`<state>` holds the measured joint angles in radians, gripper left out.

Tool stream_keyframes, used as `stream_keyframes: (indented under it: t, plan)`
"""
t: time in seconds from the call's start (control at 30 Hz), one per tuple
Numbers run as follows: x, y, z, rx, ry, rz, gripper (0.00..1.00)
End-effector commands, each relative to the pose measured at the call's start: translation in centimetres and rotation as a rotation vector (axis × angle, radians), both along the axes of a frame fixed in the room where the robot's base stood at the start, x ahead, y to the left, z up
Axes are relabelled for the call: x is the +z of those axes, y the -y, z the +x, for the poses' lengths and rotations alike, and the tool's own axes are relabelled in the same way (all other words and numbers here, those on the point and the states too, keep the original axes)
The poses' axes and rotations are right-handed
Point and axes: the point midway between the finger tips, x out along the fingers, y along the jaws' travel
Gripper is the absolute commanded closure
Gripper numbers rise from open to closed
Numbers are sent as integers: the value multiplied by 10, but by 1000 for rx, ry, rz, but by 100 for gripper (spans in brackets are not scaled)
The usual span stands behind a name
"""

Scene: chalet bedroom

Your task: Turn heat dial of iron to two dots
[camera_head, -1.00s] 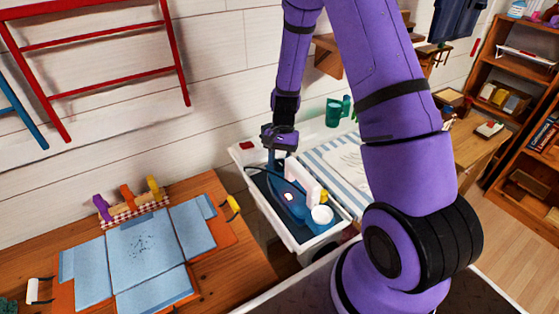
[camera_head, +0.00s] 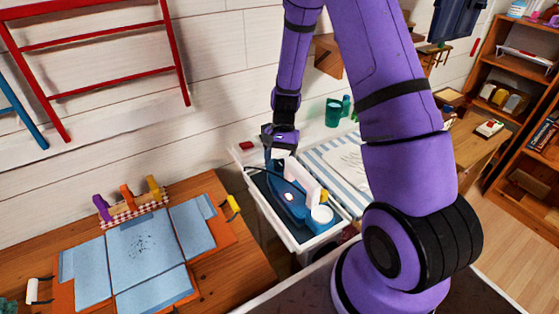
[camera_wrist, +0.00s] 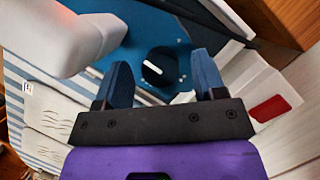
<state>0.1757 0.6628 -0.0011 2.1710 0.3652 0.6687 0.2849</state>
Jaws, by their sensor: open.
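The iron (camera_head: 293,203) has a blue body and a white handle (camera_head: 303,180), and lies in a white-rimmed tray in the head view. In the wrist view its white handle (camera_wrist: 68,38) is at upper left, with a faint reddish glow on top. The heat dial (camera_wrist: 158,68) is a dark round knob with a white pointer line, on the blue body, with small pale dots around it. My gripper (camera_wrist: 162,62) is open, with its two blue fingers on either side of the dial in this view. Finger-to-dial contact cannot be told. In the head view my gripper (camera_head: 277,153) is at the iron's far end.
A striped ironing surface (camera_head: 325,165) adjoins the tray on the right. A green cup (camera_head: 333,113) stands behind it. A small red object (camera_head: 246,145) lies on the rim left of my gripper.

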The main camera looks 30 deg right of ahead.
Motion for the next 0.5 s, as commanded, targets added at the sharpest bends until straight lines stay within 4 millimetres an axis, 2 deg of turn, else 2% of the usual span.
stream_keyframes:
  t: [0.5]
  plan:
    - [79,23,23,0,4,-1,36]
